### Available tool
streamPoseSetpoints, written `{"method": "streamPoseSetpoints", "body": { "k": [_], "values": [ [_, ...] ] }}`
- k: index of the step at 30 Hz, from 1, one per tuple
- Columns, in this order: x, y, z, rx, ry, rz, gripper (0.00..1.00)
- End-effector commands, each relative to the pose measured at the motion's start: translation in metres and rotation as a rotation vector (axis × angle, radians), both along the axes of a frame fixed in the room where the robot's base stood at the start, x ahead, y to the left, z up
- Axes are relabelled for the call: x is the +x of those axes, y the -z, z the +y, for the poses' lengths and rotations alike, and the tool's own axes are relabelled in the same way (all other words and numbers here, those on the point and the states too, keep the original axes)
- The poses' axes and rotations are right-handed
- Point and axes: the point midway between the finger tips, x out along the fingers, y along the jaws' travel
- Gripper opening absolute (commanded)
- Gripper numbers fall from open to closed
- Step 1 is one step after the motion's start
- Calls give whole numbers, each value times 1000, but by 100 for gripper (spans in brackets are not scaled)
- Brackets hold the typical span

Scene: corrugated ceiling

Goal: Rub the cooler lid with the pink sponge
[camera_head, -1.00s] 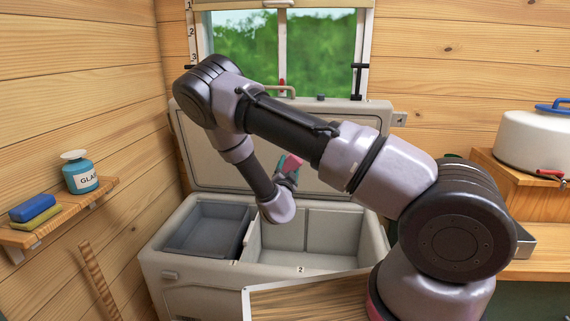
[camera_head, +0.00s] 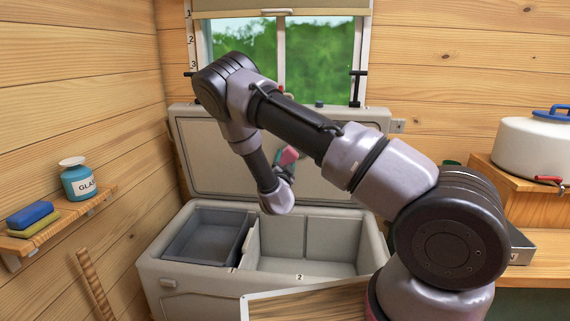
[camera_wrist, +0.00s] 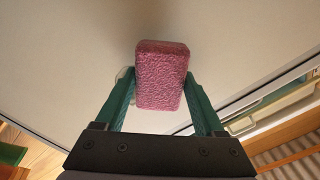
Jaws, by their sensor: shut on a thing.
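The pink sponge (camera_wrist: 161,75) is held between the two green fingers of my gripper (camera_wrist: 160,92) in the wrist view. In the head view the sponge (camera_head: 288,156) shows as a small pink patch in front of the cooler lid, with my gripper (camera_head: 283,168) partly hidden by my arm. The cooler lid (camera_head: 215,150) stands raised and open at the back of the cooler (camera_head: 200,285). In the wrist view the pale lid (camera_wrist: 70,50) fills much of the background behind the sponge. I cannot tell whether the sponge touches it.
The open cooler has a grey tray (camera_head: 207,235) at its left. A left wall shelf (camera_head: 70,218) holds a labelled bottle (camera_head: 78,180) and blue and yellow sponges (camera_head: 30,214). A white pot (camera_head: 535,140) stands at the right. A wooden board (camera_head: 305,303) lies in front.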

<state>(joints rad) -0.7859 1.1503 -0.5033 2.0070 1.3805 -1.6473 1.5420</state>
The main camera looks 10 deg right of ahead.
Motion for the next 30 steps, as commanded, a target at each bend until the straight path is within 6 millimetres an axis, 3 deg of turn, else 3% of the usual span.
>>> {"method": "streamPoseSetpoints", "body": {
  "k": [30],
  "values": [
    [8,-1,-3,0,1,0,26]
  ]
}}
